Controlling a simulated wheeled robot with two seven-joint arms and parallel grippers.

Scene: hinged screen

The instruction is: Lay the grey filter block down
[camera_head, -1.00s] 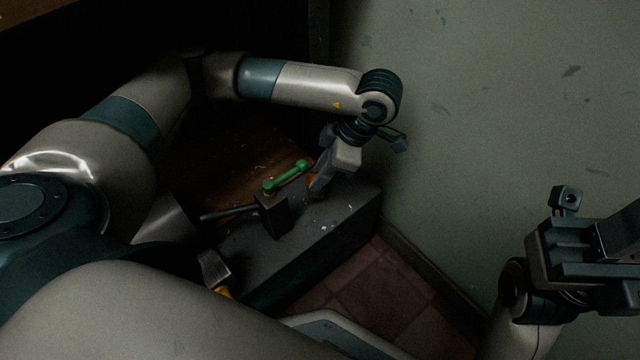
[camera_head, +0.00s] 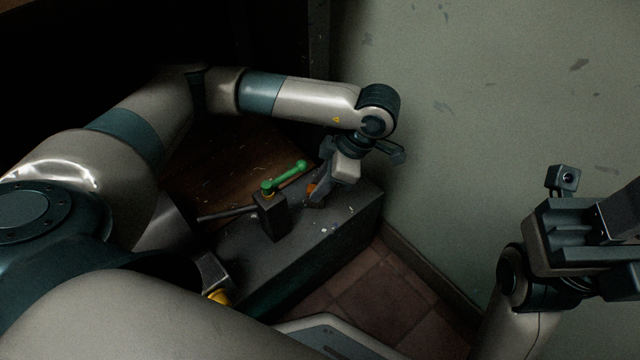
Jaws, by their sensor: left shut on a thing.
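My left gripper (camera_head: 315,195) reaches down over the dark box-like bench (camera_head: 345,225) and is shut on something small. An orange part (camera_head: 311,189) shows at its fingers; the rest of the held thing is hidden by the fingers. I cannot tell for certain whether this is the grey filter block. A dark grey upright block (camera_head: 272,216) with a green lever (camera_head: 288,178) on top stands on the bench, just left of the gripper. My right gripper (camera_head: 585,240) is at the right edge, far from the bench, and its fingers are not clear.
A thin rod (camera_head: 226,214) runs left from the upright block. A grey piece with a yellow part (camera_head: 219,297) shows at the bench's near left. A brown wooden surface (camera_head: 225,165) lies behind. A pale wall (camera_head: 480,110) stands close to the right; tiled floor (camera_head: 375,300) lies in front.

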